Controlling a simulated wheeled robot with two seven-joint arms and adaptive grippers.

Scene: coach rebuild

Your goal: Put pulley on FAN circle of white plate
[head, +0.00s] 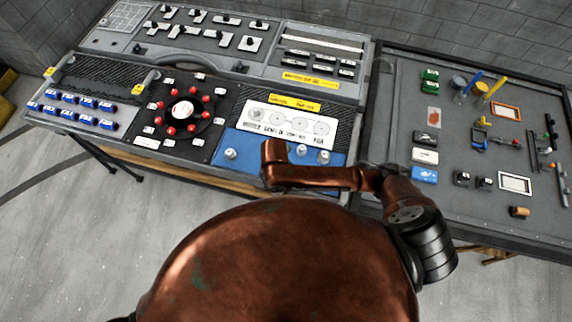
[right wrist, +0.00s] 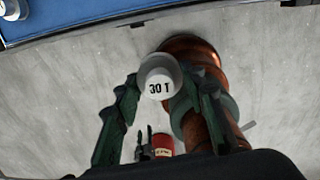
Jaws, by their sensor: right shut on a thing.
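In the right wrist view, a small white round piece marked "30 T", which looks like the pulley (right wrist: 160,78), sits between the dark green fingers of my right gripper (right wrist: 160,84). The gripper is shut on it, with pale floor behind. In the head view my copper arm crosses in front of the bench, and I cannot make out the right gripper. The white plate (head: 287,124) lies flat beneath a yellow label, with a row of outlined circles. The FAN circle (head: 322,128) is at its right end and looks bare. My left gripper is not in view.
A blue mat (head: 262,157) in front of the plate bears several small metal pieces, partly behind my arm. Left of the plate is a black panel with red knobs (head: 183,112). A grey table (head: 465,200) on the right holds loose parts. A red object (right wrist: 162,145) shows low in the wrist view.

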